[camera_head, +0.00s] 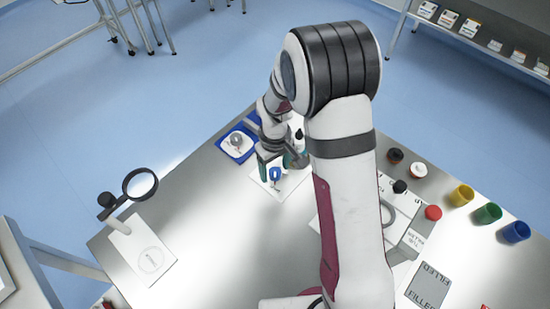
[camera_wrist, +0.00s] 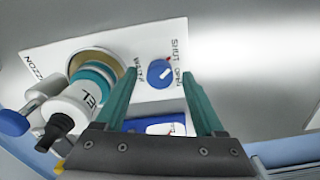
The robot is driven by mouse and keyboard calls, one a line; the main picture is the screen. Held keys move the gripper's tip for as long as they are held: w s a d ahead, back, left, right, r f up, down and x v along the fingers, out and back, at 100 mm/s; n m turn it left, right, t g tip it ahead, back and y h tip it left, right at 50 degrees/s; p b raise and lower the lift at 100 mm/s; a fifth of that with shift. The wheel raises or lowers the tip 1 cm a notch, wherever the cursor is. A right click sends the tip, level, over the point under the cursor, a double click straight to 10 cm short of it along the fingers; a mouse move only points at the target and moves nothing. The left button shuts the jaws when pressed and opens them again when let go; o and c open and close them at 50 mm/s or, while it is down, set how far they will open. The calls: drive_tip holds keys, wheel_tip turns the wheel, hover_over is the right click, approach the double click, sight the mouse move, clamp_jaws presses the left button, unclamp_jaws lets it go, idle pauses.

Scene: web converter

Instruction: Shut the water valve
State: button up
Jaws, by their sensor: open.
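The water valve is a round blue knob with a white pointer, and it shows in the head view (camera_head: 275,174) and the wrist view (camera_wrist: 156,80). It sits on a white panel (camera_wrist: 145,100) with SHUT and OPEN printed beside it. The pointer is slanted; I cannot tell which label it marks. My gripper (camera_wrist: 159,74) is open, with its teal fingers on either side of the knob in the wrist view. I see no contact, and the height above the knob is unclear. In the head view my gripper (camera_head: 279,163) is just above the knob.
A blue tray (camera_head: 251,154) is behind the panel. A magnifier (camera_head: 140,184) stands left. Yellow, green and blue cups (camera_head: 488,213) stand right. The table's left middle is clear.

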sight(275, 172)
wheel_tip(275, 172, up, 15)
drive_tip(key=shift+r, duration=0.1)
idle(0.3)
